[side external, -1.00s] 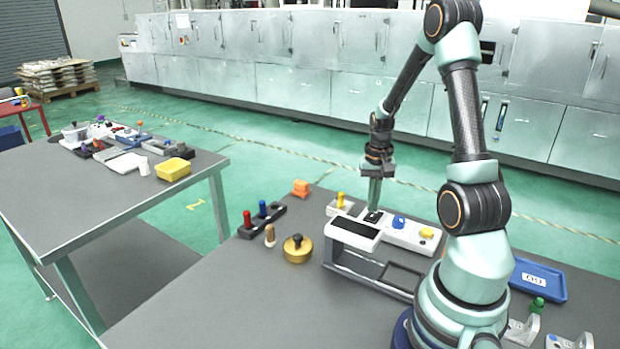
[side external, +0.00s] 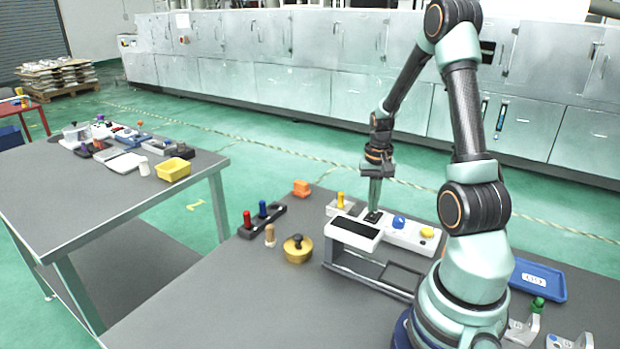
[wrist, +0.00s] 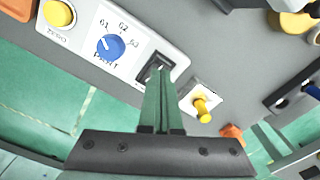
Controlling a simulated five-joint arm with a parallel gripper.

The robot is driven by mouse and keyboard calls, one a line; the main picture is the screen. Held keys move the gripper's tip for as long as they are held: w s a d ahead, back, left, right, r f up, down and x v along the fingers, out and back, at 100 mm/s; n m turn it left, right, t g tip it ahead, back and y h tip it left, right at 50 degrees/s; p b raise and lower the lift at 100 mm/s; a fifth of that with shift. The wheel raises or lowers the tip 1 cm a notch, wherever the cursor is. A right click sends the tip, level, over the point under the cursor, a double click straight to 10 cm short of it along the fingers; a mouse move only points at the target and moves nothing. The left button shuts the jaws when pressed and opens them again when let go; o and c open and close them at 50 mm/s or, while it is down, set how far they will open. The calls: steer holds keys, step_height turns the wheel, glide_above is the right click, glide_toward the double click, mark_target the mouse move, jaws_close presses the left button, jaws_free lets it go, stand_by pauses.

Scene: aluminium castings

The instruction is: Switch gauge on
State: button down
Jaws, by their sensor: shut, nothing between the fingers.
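The white gauge panel (side external: 408,243) stands on the grey bench. It carries a blue knob (side external: 398,222) with G1, G2 and G3 marks and a yellow ZERO button (side external: 427,232). In the wrist view, the blue knob (wrist: 110,47) and yellow button (wrist: 59,13) are to the left of a black rocker switch (wrist: 153,67) in the panel. My gripper (side external: 374,207) points down with its fingers shut and empty. In the wrist view, its fingertips (wrist: 166,74) are at the switch and partly cover it. I cannot tell whether they touch or press it.
A white box with a dark display window (side external: 356,230) stands in front of the panel. A yellow peg on a white block (side external: 340,205) is close on the left. A brass weight (side external: 298,250), an orange block (side external: 301,188) and a blue tray (side external: 540,280) are farther off.

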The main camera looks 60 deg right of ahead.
mark_target(370, 216)
steer(key=shift+f, duration=0.95)
stand_by(0.7)
steer(key=shift+r, duration=3.55)
steer(key=w+a+r+n+t+h, duration=0.15)
steer(key=w+a+r+n, duration=0.35)
steer(key=a+r, duration=0.6)
steer(key=s+a+r+n+t, duration=0.1)
steer(key=a+n+t, duration=0.1)
steer(key=a, duration=0.6)
steer(key=s+a+r+n+t+y, duration=0.1)
steer(key=a+r+n+t, duration=0.1)
steer(key=a+n, duration=0.3)
steer(key=a, duration=0.3)
steer(key=shift+a, duration=0.3)
